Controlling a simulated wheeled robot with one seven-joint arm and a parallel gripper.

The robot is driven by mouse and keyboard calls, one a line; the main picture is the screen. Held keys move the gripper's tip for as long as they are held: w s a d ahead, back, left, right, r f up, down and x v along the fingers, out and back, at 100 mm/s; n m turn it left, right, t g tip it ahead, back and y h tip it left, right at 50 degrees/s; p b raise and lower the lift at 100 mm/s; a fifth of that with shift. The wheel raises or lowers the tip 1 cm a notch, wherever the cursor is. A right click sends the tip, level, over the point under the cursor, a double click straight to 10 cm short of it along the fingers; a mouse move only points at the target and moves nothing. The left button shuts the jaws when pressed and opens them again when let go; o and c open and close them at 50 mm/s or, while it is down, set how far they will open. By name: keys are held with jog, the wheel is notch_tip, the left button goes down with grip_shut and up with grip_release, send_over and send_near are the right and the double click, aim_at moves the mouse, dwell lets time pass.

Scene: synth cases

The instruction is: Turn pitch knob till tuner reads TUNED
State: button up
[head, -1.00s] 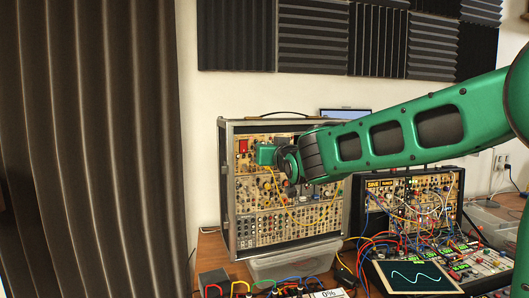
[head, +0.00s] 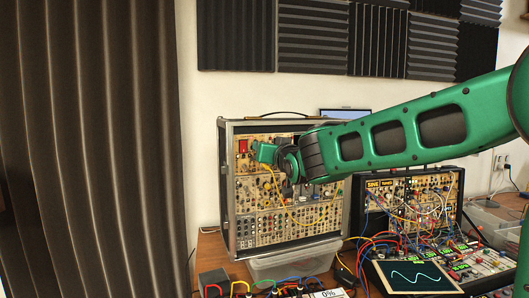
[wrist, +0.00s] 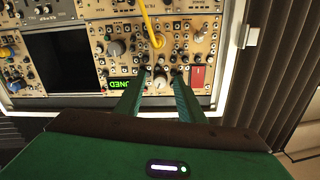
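The pitch knob (wrist: 160,81) shows in the wrist view as a small round knob on a beige synth panel. My gripper (wrist: 161,74) has its two green fingers apart, one on each side of this knob, with a slim gap showing around it. The tuner display (wrist: 125,84) is just left of the left finger. It shows lit green letters, upside down, reading "UNED"; the start of the word is hidden by the finger. In the head view, my gripper (head: 255,151) is at the upper left of the synth case (head: 228,200); the knob is hidden there.
A yellow cable (wrist: 148,22) plugs in just beyond the fingers. A red switch (wrist: 197,76) is close to the right finger. A second synth rack (head: 440,180) with many patch cables stands at right. A clear plastic bin (head: 290,265) is below the case.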

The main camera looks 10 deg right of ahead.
jog(key=s+d, duration=0.1)
jog(key=s, duration=0.9)
jog(key=shift+s, duration=0.2)
jog(key=shift+d, duration=0.15)
jog(key=s+d+f+m+g+h, duration=0.2)
jog(key=s+d+f+g, duration=0.3)
jog(key=d+f, duration=0.45)
jog(key=s+d+f+m+g+h, duration=0.1)
jog(key=s+d+f+g+h, duration=0.1)
jog(key=s+d+f+g, duration=0.55)
jog(key=s+d+f+m+g, duration=0.1)
jog(key=s+f, duration=0.3)
jog(key=s, duration=0.4)
jog(key=s+d+f+g+y, duration=0.1)
jog(key=s+d+f+g, duration=0.1)
jog(key=s+f, duration=0.3)
jog(key=s+d+f+m+g+y, duration=0.1)
jog(key=s+f, duration=0.3)
jog(key=s, duration=0.9)
jog(key=shift+s+d+f+m+g, duration=0.15)
jog(key=shift+d+f+m+g, duration=0.15)
jog(key=shift+d+g, duration=0.3)
jog(key=shift+a, duration=0.1)
